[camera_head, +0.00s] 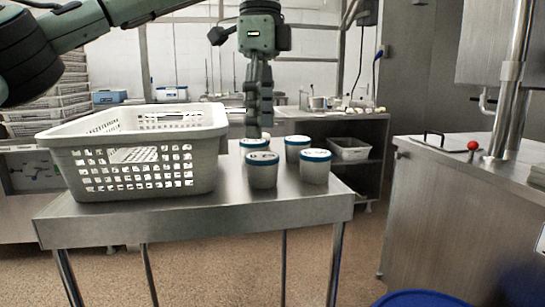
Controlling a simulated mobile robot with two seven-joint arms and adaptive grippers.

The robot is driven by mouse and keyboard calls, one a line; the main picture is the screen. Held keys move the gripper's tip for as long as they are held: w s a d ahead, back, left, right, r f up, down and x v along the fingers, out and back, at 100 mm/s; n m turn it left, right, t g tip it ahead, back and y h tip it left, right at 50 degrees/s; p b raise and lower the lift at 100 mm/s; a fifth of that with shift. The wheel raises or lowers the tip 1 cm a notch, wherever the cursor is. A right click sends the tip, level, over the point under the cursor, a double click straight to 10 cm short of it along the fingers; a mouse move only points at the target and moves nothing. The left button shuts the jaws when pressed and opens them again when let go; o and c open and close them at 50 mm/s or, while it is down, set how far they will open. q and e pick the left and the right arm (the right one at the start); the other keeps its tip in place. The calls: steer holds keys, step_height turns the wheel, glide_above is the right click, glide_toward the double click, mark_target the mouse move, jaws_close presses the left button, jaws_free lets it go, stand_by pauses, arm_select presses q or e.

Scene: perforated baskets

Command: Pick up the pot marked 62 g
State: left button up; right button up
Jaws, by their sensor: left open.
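Several pale grey pots with blue-rimmed white lids stand upright on the steel table (180,228). One is front left (262,176), one front right (315,172), one back right (297,150) and one back left (246,146). The lids carry dark marks too small to read, so I cannot tell which pot is marked 62 g. My left gripper (258,128) points down above the back-left pot, partly covering it. It is open, with nothing seen in it; its fingers look in line from here. My right gripper is out of view.
A white perforated basket (140,170) fills the left half of the table, close to the pots. A steel counter (445,220) stands at the right, and a shelf unit holding a grey bin (349,149) is behind. The tabletop's front strip is clear.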

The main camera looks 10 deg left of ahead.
mark_target(262, 156)
arm_select(q)
steer(key=shift+w, duration=0.3)
steer(key=shift+f, duration=0.4)
steer(key=shift+s+f, duration=0.25)
steer(key=shift+f, duration=0.6)
steer(key=f, duration=0.4)
steer(key=shift+s+d+f, duration=0.1)
steer(key=shift+s+f, duration=0.15)
steer(key=shift+s, duration=0.1)
steer(key=shift+f, duration=0.25)
steer(key=c, duration=1.3)
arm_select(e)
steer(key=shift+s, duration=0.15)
